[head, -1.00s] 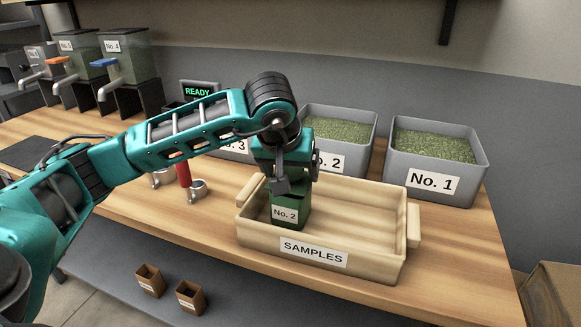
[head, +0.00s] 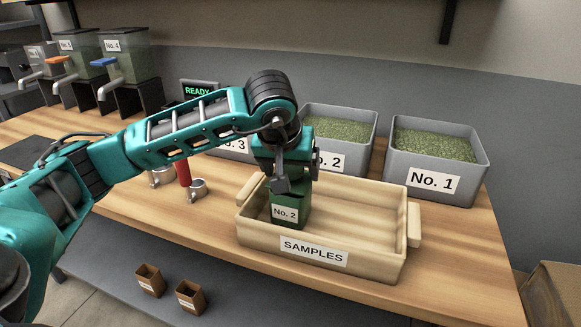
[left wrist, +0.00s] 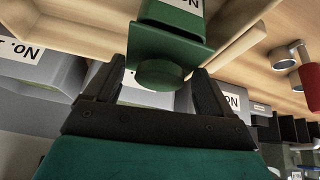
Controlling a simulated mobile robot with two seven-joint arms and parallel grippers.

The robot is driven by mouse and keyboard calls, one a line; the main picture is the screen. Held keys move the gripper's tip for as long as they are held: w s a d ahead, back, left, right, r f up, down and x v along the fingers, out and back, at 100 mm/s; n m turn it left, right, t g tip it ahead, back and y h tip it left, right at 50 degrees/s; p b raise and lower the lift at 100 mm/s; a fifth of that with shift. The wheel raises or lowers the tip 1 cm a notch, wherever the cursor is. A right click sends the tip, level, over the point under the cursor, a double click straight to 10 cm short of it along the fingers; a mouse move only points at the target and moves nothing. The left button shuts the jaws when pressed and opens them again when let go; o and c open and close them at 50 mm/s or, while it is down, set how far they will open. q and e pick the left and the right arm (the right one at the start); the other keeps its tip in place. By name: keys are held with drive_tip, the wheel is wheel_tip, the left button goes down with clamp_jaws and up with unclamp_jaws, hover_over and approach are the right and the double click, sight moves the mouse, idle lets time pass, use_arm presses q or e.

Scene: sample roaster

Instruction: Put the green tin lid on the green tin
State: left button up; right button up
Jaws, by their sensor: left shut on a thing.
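The green tin (head: 287,213), labelled No. 2, stands in the left part of the wooden SAMPLES tray (head: 375,262). My left gripper (head: 284,188) is directly above it, pointing down. In the left wrist view my left gripper (left wrist: 160,72) is shut on the round knob of the green tin lid (left wrist: 168,48). The lid's square plate lies against or very close to the mouth of the tin (left wrist: 178,14). I cannot tell whether it is fully seated. The head view mostly hides the lid behind my gripper. My right gripper is not in view.
Grey bins No. 1 (head: 432,183) and No. 2 (head: 345,162) stand behind the tray. A red-handled metal cup (head: 197,190) lies left of it. Two small brown boxes (head: 150,281) are below the counter. The tray's right part is empty.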

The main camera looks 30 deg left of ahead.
use_arm(q)
drive_tip(key=shift+f+b, duration=0.45)
drive_tip(key=shift+b, duration=0.1)
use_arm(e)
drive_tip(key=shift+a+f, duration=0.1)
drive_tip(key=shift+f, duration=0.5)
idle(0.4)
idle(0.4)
use_arm(q)
drive_tip(key=o, duration=1)
drive_tip(key=shift+c, duration=0.2)
drive_tip(key=shift+r, duration=0.15)
drive_tip(key=v, duration=0.3)
drive_tip(key=shift+s+d+r, duration=0.1)
drive_tip(key=shift+r, duration=0.2)
drive_tip(key=p+v, duration=0.1)
drive_tip(key=v, duration=0.8)
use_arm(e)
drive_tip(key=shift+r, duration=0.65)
